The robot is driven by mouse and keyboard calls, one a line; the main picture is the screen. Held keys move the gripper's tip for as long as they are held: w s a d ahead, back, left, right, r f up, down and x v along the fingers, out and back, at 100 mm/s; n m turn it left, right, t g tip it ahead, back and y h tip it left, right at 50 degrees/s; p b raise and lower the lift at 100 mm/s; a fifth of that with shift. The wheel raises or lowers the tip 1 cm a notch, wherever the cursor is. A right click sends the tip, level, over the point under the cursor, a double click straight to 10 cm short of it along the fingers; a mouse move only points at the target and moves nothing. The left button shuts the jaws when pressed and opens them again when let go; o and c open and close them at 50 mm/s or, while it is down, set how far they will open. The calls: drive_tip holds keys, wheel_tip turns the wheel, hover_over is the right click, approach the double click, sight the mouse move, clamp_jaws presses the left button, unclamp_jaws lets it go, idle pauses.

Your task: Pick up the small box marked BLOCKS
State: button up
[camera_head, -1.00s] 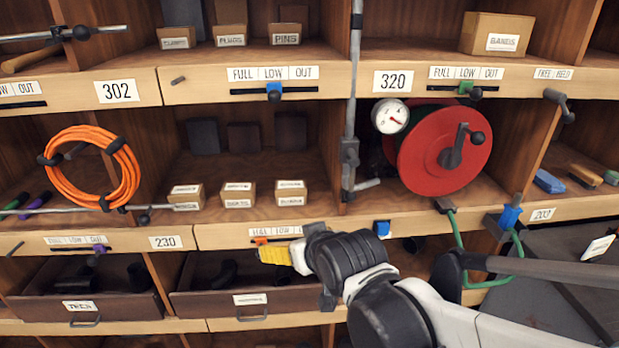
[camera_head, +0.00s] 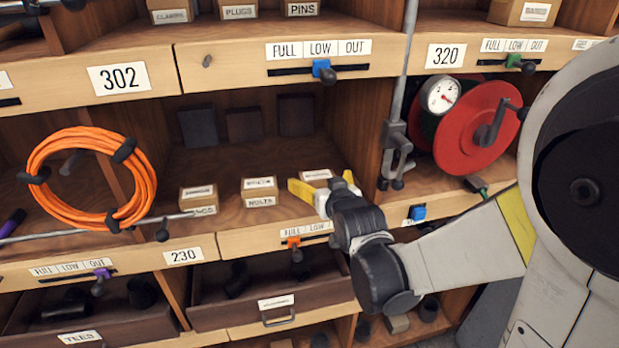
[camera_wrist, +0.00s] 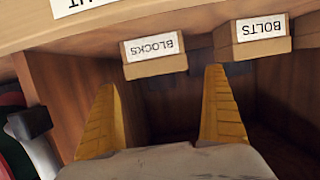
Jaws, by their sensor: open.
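The small box marked BLOCKS (camera_wrist: 155,56) shows upside down in the wrist view, ahead of my fingertips and between their lines. Its label is plain to read. In the head view it is the rightmost box (camera_head: 317,175) of a row of three on the middle shelf, mostly hidden behind my gripper. My gripper (camera_head: 320,182) is open and empty, its two yellow fingers spread in front of this box. In the wrist view, my gripper (camera_wrist: 160,79) has a finger on either side of the box's line, with a gap before the box.
A box marked BOLTS (camera_wrist: 262,38) stands close beside it; it is the middle box (camera_head: 259,192) in the head view. Another box (camera_head: 198,200) is further left. An orange hose coil (camera_head: 92,178) hangs left. A vertical metal rod (camera_head: 398,110) and red reel (camera_head: 470,128) are right.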

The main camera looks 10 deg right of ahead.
sight(317, 175)
drive_tip(key=b+x, duration=0.1)
drive_tip(key=x, duration=0.3)
drive_tip(key=shift+w+d+f+b, duration=0.2)
drive_tip(key=shift+w+f+b, duration=0.1)
drive_tip(key=shift+b, duration=0.05)
drive_tip(key=shift+r, duration=0.1)
drive_tip(key=c, duration=1.4)
drive_tip(key=shift+r, duration=0.1)
